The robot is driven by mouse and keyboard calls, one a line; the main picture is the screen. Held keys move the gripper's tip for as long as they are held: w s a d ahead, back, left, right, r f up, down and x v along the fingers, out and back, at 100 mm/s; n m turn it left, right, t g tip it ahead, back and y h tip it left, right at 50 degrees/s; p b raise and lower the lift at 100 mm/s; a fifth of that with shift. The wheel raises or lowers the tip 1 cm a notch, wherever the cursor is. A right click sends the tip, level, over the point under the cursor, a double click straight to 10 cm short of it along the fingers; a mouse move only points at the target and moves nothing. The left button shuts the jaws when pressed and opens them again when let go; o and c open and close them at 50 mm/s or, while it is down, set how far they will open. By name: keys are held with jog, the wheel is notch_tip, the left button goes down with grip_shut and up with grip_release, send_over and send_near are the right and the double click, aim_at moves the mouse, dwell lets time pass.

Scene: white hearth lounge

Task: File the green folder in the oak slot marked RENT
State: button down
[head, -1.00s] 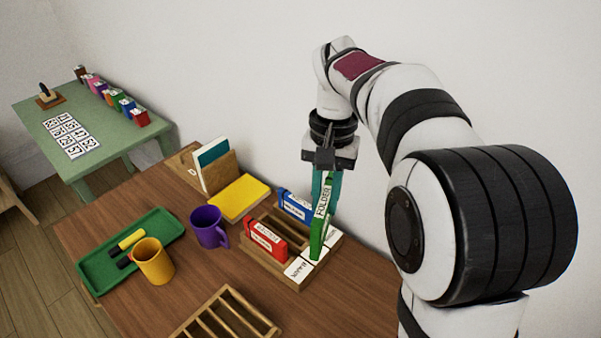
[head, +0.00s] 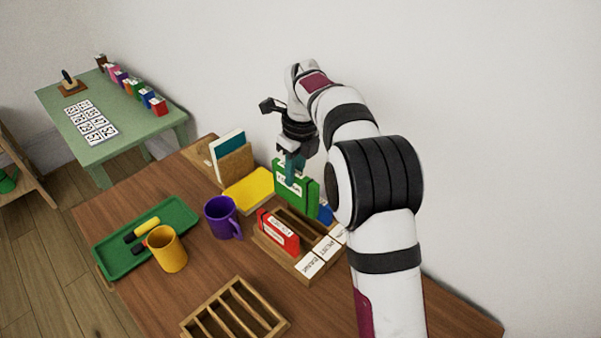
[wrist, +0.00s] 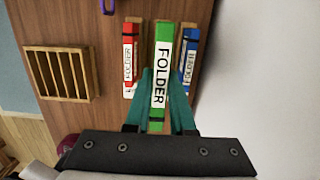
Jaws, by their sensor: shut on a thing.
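My gripper (head: 292,168) is shut on the green folder (head: 300,193), holding it upright by its top. The folder is at the far end of the oak rack (head: 310,229). In the wrist view, the green folder (wrist: 162,62) lies between the teal fingers, its FOLDER spine facing the camera. It appears between the red folder (wrist: 129,58) and blue folder (wrist: 188,60). The red folder (head: 279,233) stands in the rack's left slot; the blue folder (head: 325,213) is partly hidden by my arm. White slot labels (head: 320,257) are too small to read surely. Whether the green folder's lower edge is inside a slot is unclear.
A yellow mug (head: 167,250) is by a green tray (head: 118,262). An empty slatted wooden rack (head: 236,310) lies at the front. The white wall is close behind.

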aim_at(295, 197)
jog(key=shift+f, duration=3.9)
jog(key=shift+f, duration=2.15)
jog(key=c, duration=0.7)
grip_release()
